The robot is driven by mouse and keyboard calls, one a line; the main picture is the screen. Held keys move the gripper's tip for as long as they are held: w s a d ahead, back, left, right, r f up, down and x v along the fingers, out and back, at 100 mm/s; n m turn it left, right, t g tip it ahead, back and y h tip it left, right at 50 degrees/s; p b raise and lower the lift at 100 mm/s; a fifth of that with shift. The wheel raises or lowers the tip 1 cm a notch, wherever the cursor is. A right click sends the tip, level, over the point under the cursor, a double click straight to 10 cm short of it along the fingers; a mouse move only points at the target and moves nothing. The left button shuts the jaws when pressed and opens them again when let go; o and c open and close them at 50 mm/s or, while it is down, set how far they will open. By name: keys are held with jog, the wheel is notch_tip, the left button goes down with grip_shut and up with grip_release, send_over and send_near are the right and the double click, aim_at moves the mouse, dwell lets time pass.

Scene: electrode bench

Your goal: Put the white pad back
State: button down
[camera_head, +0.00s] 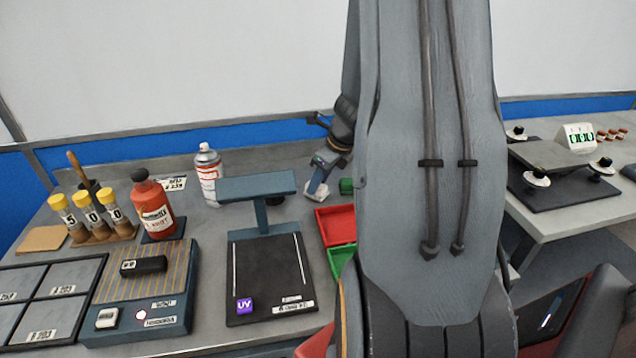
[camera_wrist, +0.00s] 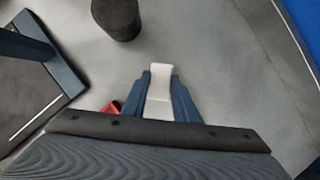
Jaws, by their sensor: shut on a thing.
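The white pad (camera_wrist: 159,82) is a small pale piece held between the two blue fingers of my gripper (camera_wrist: 160,98) in the wrist view. The gripper is shut on it, and the pad's far end sticks out past the fingertips. In the head view my gripper (camera_head: 320,183) is over the back of the bench, right of the blue stand (camera_head: 257,188), with the pad (camera_head: 317,191) showing pale at its lower end. I cannot tell whether the pad touches the bench top. My arm hides much of the bench to the right.
A spray can (camera_head: 208,175) stands left of the stand. A dark cylinder (camera_wrist: 118,18) is ahead in the wrist view, with bare grey bench around it.

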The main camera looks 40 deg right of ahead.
jog(key=c, duration=1.4)
grip_release()
jog(key=shift+f, duration=0.1)
jog(key=shift+r, duration=0.45)
jog(key=v, duration=1.1)
jog(key=shift+r+p, duration=0.2)
jog(key=shift+p, duration=0.25)
jog(key=shift+s+d, duration=0.1)
jog(key=shift+s, duration=0.1)
